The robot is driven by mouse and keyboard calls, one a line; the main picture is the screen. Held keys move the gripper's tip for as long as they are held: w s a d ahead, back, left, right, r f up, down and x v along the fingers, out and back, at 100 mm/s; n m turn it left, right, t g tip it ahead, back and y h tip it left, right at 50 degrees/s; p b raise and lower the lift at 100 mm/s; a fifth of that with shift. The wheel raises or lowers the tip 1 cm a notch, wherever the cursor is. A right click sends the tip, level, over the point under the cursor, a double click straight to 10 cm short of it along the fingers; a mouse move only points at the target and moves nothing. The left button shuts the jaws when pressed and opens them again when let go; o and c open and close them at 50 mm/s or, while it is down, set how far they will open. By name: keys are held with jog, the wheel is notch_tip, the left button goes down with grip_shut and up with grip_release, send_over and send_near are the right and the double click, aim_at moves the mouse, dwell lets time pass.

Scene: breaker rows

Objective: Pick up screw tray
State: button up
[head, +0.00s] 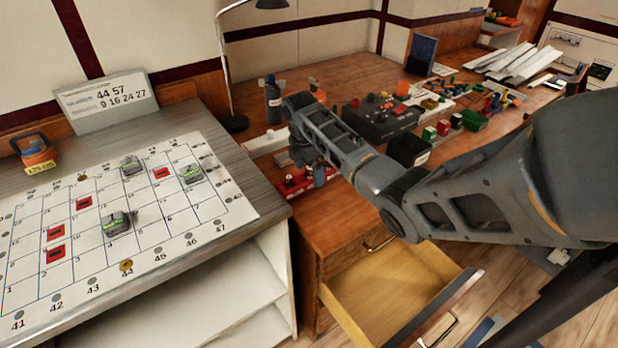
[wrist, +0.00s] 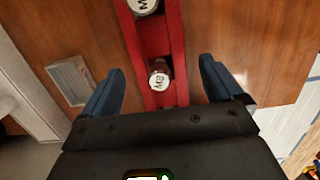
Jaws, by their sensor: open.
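The screw tray is a narrow red holder that runs between my fingers in the wrist view (wrist: 172,45). Two round white-capped pieces show in it, the nearer one marked M8. My gripper (wrist: 160,78) is open over the tray, with one blue finger on each side and a gap to the red on both sides. In the head view my gripper (head: 312,172) points down at the red tray (head: 291,187) near the front edge of the wooden desk, and it hides part of the tray. The tray's near end is hidden by my gripper body in the wrist view.
An open drawer (head: 385,296) juts out below the desk. A dark bottle (head: 272,103), a black console (head: 378,118) and a black box (head: 408,150) stand near my arm. The grid board (head: 100,225) lies on the left cabinet.

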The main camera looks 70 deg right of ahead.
jog(key=shift+f, duration=0.65)
jog(key=shift+s, duration=0.1)
jog(key=shift+c, duration=0.3)
jog(key=shift+d, duration=0.1)
jog(key=c, duration=1.2)
